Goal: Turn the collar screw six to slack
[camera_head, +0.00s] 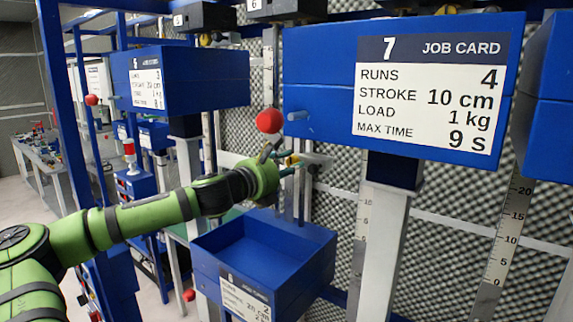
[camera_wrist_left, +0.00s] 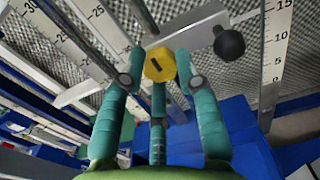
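The collar screw is a yellow knob with a dark slot mark on its face (camera_wrist_left: 159,66), seen at the centre of the left wrist view. It shows small in the head view (camera_head: 292,160), partly behind my fingers. My left gripper (camera_head: 284,159) reaches it from the left. In the left wrist view, the gripper's teal fingers (camera_wrist_left: 160,70) surround the knob, two at its sides and one below, and appear to touch its edges. The finger contact is partly hidden. My right gripper is not in view.
A red ball (camera_head: 269,121) is just above my left gripper. A black ball (camera_wrist_left: 229,44) is right of the knob. A blue box with job card 7 (camera_head: 320,60) is at right, and an open blue tray (camera_head: 318,238) is below. Upright scales (camera_wrist_left: 276,50) stand nearby.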

